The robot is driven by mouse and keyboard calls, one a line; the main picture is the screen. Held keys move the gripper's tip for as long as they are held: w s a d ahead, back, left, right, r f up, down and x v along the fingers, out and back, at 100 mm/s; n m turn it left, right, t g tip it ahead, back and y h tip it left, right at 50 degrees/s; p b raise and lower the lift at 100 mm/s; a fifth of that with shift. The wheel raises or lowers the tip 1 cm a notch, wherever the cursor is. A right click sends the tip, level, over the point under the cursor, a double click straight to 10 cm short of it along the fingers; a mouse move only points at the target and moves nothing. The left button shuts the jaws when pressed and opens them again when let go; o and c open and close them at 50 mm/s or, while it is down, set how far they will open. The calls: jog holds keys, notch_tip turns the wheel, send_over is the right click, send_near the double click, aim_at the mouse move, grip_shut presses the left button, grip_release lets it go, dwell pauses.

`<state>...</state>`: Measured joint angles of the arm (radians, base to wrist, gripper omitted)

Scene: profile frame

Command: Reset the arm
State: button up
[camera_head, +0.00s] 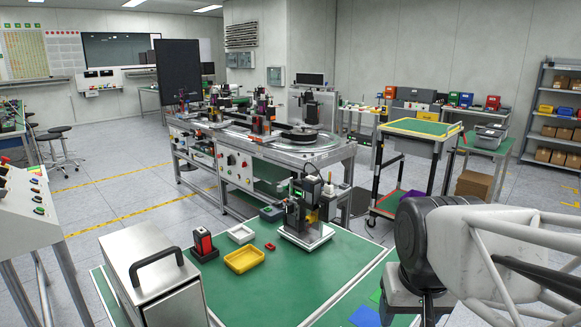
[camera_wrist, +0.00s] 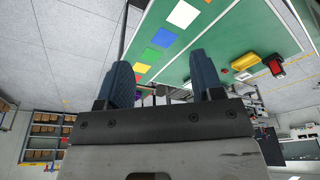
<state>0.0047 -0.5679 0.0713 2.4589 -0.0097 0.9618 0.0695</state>
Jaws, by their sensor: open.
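My arm, white with a dark round joint (camera_head: 420,240), is at the right of the head view, beside the green-topped table (camera_head: 345,250). My gripper (camera_wrist: 161,66) shows in the wrist view with its two dark blue fingers spread apart. Nothing is held between the fingers. Beyond them lie the table's edge, a row of coloured squares (camera_wrist: 165,38) and bare floor. The fingers are not clearly visible in the head view.
On the table stand a small black machine on a white base (camera_head: 306,235), a yellow tray (camera_head: 244,260), a white tray (camera_head: 240,234), a red-and-black device (camera_head: 204,245) and a metal box with a handle (camera_head: 155,280). Floor is clear behind the table's left side.

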jog(key=shift+n, duration=0.3)
jog(key=s+f, duration=0.1)
jog(key=s, duration=0.1)
jog(key=s+f, duration=0.1)
jog(key=s, duration=0.1)
jog(key=shift+f, duration=0.2)
